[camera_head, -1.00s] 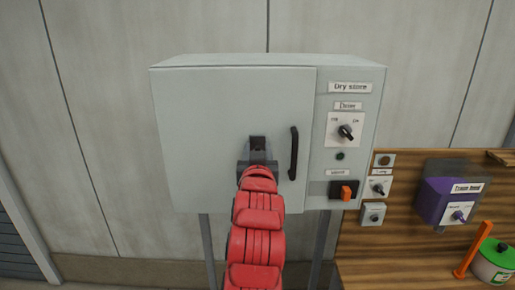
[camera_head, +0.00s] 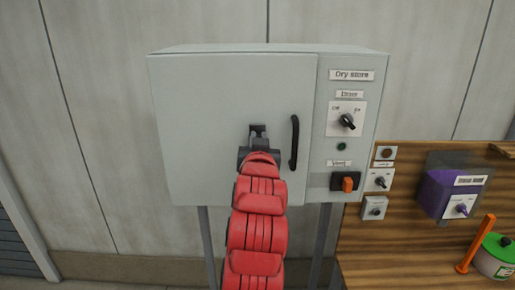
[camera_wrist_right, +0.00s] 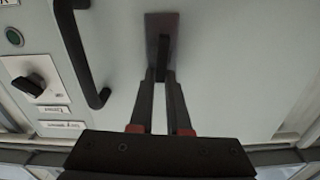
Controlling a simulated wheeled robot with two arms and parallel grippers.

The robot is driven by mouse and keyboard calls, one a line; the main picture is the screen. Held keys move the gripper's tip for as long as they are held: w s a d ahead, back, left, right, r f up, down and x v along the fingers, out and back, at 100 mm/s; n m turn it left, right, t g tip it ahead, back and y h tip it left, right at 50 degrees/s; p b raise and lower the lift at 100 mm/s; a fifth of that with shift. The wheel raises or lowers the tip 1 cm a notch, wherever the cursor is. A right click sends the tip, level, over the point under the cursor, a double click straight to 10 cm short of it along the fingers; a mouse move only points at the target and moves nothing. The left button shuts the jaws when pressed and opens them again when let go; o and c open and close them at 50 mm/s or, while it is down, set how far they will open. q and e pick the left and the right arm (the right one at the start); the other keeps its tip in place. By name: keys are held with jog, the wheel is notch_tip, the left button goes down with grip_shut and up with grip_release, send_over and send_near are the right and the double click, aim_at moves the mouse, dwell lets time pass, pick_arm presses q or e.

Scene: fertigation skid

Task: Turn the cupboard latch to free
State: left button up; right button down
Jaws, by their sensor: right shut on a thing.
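The pale grey cupboard (camera_head: 225,85), labelled "Dry store", stands against the wall with its door shut. The latch (camera_wrist_right: 162,28) is a small dark plate with a narrow lever on the door, beside the black door handle. My right gripper (camera_head: 258,138) reaches up to it from below and covers much of it in the head view. In the right wrist view, the fingers of my right gripper (camera_wrist_right: 162,74) close together on the lever. The lever lies roughly in line with the fingers there, and its tip is partly hidden. My left gripper is not in view.
The black door handle (camera_head: 294,143) stands close to the right of my gripper. A panel with a dark rotary knob (camera_head: 347,121), a green lamp (camera_head: 342,147) and an orange switch (camera_head: 347,184) is further right. A wooden board (camera_head: 405,225) with controls adjoins below.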

jog(key=m+b, duration=0.4)
jog(key=m, duration=0.1)
jog(key=d+f+m+b, duration=0.1)
jog(key=m+b, duration=0.2)
jog(key=m, duration=0.3)
jog(key=d+f+m+b, duration=0.1)
jog(key=m+b, duration=0.3)
jog(key=m, duration=0.1)
jog(key=shift+d+f+m+b, duration=0.15)
jog(key=shift+f+m+b, duration=0.1)
jog(key=shift+m+b, duration=0.15)
dwell(0.3)
jog(key=c, duration=0.9)
grip_release()
